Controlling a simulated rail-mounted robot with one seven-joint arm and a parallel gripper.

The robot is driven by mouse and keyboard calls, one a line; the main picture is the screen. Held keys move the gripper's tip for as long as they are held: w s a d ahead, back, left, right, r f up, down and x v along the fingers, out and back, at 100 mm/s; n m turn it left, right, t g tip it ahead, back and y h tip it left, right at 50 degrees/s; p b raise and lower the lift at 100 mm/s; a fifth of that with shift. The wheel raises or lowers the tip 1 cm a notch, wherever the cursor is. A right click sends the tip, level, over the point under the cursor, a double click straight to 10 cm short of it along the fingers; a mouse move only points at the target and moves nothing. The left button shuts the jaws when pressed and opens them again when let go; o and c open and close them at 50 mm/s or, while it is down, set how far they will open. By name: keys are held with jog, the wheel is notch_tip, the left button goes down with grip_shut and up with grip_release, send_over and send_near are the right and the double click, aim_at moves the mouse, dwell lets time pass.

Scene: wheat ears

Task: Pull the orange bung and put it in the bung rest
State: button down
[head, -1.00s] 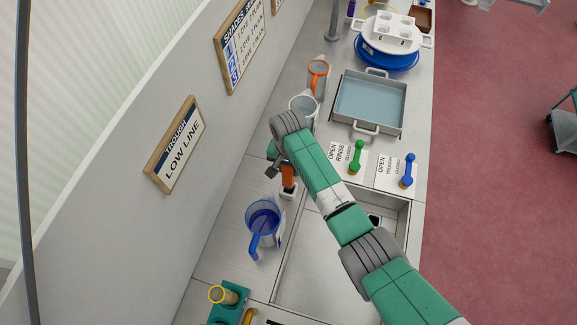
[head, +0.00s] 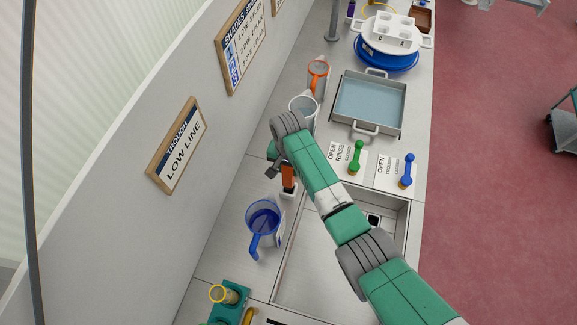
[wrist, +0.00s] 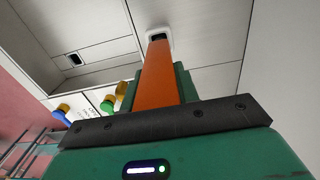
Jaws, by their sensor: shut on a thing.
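The orange bung (wrist: 157,75) is a long orange bar held between the green fingers of my gripper (wrist: 158,82) in the wrist view. Its far end meets a small white holder with a dark opening (wrist: 155,33), which looks like the bung rest. Whether the bung is seated in it or just over it I cannot tell. In the head view the bung (head: 288,173) stands roughly upright above the white holder (head: 288,192), on the counter left of the sink. My gripper is partly hidden by my arm there.
The empty sink (head: 320,255) has a dark square drain (head: 374,220), partly beside my arm. A blue jug (head: 262,218) stands close to the holder. A white jug (head: 303,104) and an orange-handled jug (head: 317,76) stand behind. Green (head: 355,157) and blue (head: 407,170) levers are on the right.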

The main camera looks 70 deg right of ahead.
aim_at(288, 174)
jog(key=shift+f, duration=0.25)
jog(key=shift+f+b, duration=1.55)
jog(key=shift+f, duration=0.35)
jog(key=c, duration=1)
grip_release()
jog(key=shift+r, duration=0.1)
jog(key=shift+o, duration=0.2)
notch_tip(288, 174, up, 8)
